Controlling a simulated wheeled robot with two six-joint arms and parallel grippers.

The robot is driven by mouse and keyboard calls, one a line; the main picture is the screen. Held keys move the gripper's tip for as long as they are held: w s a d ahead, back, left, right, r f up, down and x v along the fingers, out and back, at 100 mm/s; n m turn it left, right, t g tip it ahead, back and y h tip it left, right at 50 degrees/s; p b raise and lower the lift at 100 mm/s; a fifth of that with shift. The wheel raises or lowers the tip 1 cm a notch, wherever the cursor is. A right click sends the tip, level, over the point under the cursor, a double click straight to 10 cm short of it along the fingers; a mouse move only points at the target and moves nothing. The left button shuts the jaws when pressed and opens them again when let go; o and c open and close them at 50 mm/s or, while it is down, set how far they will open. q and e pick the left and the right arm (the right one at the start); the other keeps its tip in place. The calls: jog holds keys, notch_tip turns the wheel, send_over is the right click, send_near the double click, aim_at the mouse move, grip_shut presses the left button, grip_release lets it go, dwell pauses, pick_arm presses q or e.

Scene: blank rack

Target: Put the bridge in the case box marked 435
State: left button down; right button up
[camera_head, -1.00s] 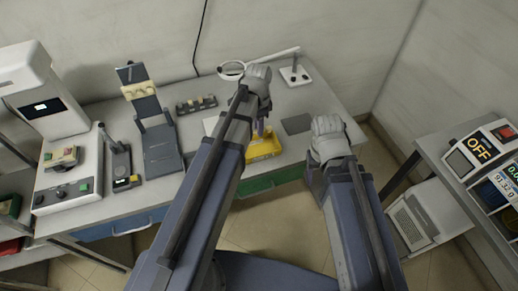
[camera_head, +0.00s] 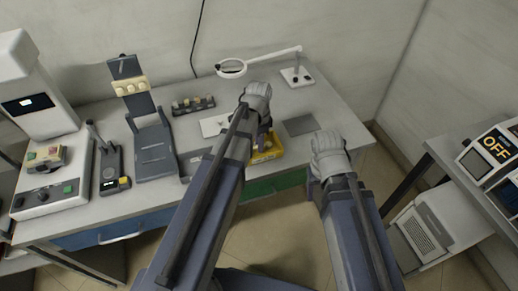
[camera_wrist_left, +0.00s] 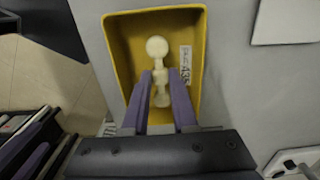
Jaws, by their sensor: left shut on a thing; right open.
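The yellow case box (camera_wrist_left: 118,50) is open and carries a label reading 435 (camera_wrist_left: 185,65). It also shows in the head view (camera_head: 270,152), partly behind my left arm. My left gripper (camera_wrist_left: 160,80) is shut on the cream-coloured bridge (camera_wrist_left: 157,48), a piece with rounded lobes. The bridge is over the box opening, within its walls as seen from the wrist; whether it touches the floor of the box I cannot tell. In the head view the left fingertips are mostly hidden by the wrist. My right gripper (camera_head: 318,184) is by the bench's front edge, away from the box.
A grey mat (camera_head: 299,125) lies right of the box, with bare bench around it. A magnifier lamp (camera_head: 258,60) stands behind. A rack of small pieces (camera_head: 193,104), a dark stand (camera_head: 153,145) and a machine (camera_head: 40,110) occupy the left. A panel reading OFF (camera_head: 490,150) is at right.

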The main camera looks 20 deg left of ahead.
pick_arm(q)
jog(key=shift+f, duration=0.5)
jog(key=shift+r, duration=0.15)
pick_arm(e)
jog(key=shift+f, duration=0.4)
pick_arm(q)
jog(key=c, duration=0.7)
grip_release()
jog(key=shift+f, duration=0.2)
pick_arm(e)
jog(key=shift+f, duration=0.15)
pick_arm(q)
jog(key=shift+r, duration=0.1)
notch_tip(320, 180, up, 12)
jog(key=p, duration=1.2)
jog(key=s+d+n+y, duration=0.1)
jog(key=s+d+n, duration=0.6)
jog(key=s+d, duration=0.3)
jog(key=s, duration=0.4)
jog(key=shift+s+d+r, duration=0.15)
jog(key=shift+d, duration=0.1)
pick_arm(e)
notch_tip(320, 180, up, 12)
